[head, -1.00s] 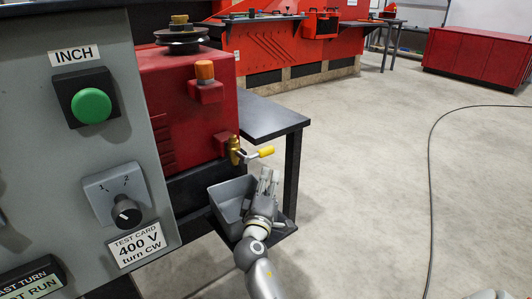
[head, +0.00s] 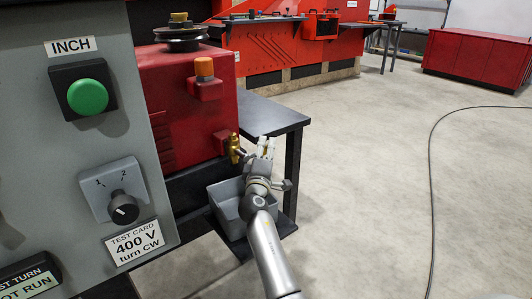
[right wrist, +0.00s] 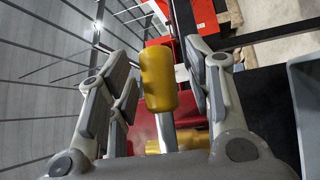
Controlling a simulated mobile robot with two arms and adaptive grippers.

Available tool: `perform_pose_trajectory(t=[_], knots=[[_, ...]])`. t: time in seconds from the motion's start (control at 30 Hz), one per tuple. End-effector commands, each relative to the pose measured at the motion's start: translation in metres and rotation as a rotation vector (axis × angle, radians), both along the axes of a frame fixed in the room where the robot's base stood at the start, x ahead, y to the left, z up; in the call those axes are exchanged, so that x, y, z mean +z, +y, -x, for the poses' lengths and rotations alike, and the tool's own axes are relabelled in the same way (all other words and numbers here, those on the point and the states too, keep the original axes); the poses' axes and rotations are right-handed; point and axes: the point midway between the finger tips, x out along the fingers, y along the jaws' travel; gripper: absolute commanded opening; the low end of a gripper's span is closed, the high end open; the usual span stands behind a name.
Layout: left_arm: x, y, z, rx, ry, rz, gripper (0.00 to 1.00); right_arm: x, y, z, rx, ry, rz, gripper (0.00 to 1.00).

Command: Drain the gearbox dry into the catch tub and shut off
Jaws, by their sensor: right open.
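The red gearbox (head: 185,105) stands on a dark bench, with a brass drain valve (head: 234,148) low on its right side. The grey catch tub (head: 228,205) sits below the valve on a low dark shelf, partly hidden by my right arm. My right gripper (head: 264,148) is open at the valve, with its fingers around the yellow lever. In the right wrist view the yellow lever grip (right wrist: 158,78) stands between the open fingers, with a gap visible on each side. I see no oil stream. The tub's inside is mostly hidden. My left gripper is not in view.
A grey control panel (head: 60,150) with a green INCH button (head: 88,96) and a black selector knob (head: 123,208) fills the left side. The dark bench (head: 265,115) extends behind the gripper. Open floor with a black cable (head: 431,190) lies to the right.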

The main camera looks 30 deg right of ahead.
Motion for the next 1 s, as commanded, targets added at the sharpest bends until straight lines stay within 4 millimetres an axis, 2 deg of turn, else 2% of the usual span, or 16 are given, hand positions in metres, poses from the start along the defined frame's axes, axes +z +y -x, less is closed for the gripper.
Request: perform_pose_trajectory(t=[0.37, 0.7, 1.0], knots=[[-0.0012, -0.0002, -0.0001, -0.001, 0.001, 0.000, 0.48, 0.0012, -0.0036, -0.0035, 0.000, -0.001, -0.001, 0.46], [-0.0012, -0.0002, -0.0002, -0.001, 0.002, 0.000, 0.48, 0.0009, -0.0034, -0.0034, 0.000, -0.001, -0.001, 0.02], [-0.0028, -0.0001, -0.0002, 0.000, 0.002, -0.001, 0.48, 0.0004, -0.0033, -0.0034, 0.000, -0.001, 0.004, 0.00]])
